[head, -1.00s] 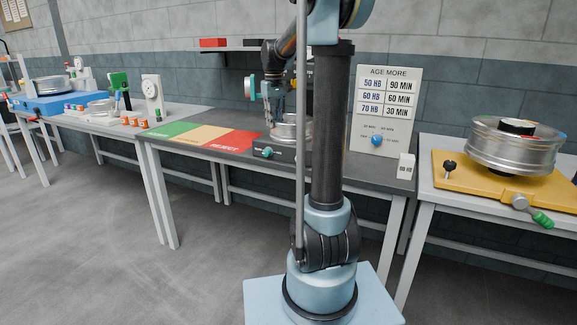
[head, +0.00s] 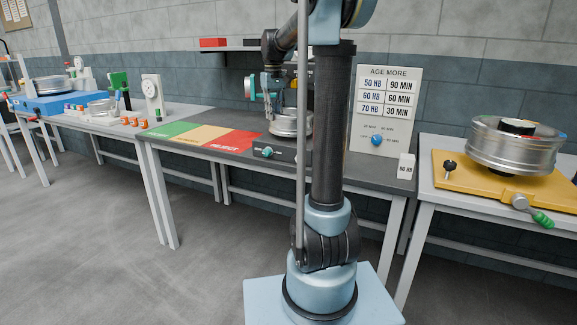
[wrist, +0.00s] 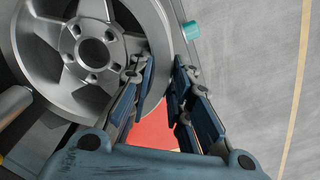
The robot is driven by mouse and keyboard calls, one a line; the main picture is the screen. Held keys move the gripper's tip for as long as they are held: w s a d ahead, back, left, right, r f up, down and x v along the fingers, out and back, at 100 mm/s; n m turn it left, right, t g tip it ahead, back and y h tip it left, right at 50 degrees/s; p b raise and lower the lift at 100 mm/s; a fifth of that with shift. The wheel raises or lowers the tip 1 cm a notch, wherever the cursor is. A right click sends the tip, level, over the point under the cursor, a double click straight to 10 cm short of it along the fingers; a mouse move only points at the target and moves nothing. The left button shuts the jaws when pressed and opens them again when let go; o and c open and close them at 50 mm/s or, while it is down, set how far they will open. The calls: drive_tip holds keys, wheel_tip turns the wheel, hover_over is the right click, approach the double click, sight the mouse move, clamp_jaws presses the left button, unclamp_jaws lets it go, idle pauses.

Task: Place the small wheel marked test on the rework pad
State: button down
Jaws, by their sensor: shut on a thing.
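A small silver spoked wheel (head: 290,124) is at the dark bench, right of the red pad, partly behind my arm. In the wrist view the wheel (wrist: 60,75) fills the upper left. My gripper (head: 268,110) is at its left side. In the wrist view my gripper (wrist: 168,95) has one finger inside the rim and one outside, shut on the rim. I cannot read a test mark on the wheel. The tan pad (head: 200,138), its lettering too small to read, lies between the green pad (head: 170,129) and the red REJECT pad (head: 232,141).
A fixture with a teal knob (head: 267,152) sits below the wheel at the bench front. An age sign (head: 388,105) stands to the right. A large wheel (head: 512,150) sits on a yellow plate (head: 460,185). The tan and green pads are clear.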

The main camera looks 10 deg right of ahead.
drive_tip(key=shift+r, duration=2)
